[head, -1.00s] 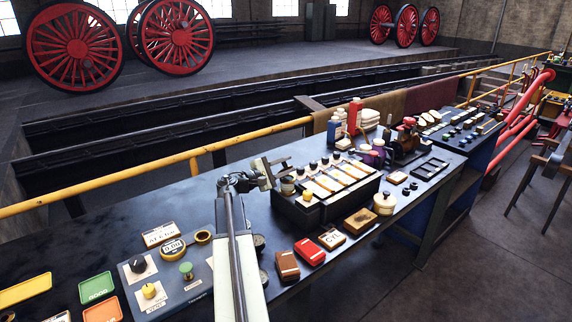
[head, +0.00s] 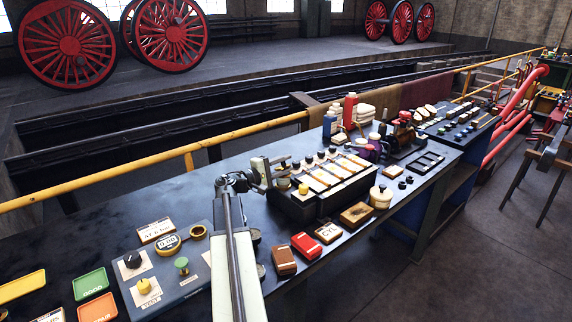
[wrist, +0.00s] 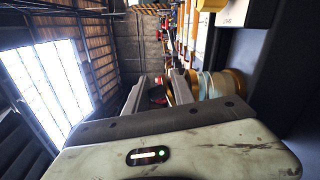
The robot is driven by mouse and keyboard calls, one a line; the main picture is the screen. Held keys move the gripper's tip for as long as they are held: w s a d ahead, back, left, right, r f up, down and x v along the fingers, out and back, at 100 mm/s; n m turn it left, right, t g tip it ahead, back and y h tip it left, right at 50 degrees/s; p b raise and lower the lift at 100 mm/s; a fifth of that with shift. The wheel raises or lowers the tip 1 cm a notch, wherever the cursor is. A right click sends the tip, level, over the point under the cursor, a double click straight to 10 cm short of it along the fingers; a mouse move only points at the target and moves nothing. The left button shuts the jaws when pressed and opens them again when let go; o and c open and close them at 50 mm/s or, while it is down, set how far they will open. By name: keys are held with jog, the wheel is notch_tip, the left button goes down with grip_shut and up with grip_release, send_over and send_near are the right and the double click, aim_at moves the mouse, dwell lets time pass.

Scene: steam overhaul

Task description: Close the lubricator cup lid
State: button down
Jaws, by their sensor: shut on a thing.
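My gripper (head: 280,171) is at the near left end of the dark rack, close above a small pale cup (head: 283,185). In the wrist view my gripper (wrist: 157,88) has its two fingers a little apart. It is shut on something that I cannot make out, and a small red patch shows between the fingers. A glassy cup with an amber rim (wrist: 213,84) sits just beside the right finger. I cannot tell which part is the lubricator cup lid or how far open it is.
The dark rack (head: 300,211) holds several pale plates and black knobs. A yellow knob (head: 303,188) stands near its left end. The bench top at back left is bare.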

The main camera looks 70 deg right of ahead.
jog(key=shift+r, duration=0.1)
jog(key=c, duration=1.3)
grip_release()
jog(key=shift+o, duration=0.3)
jog(key=shift+a, duration=0.1)
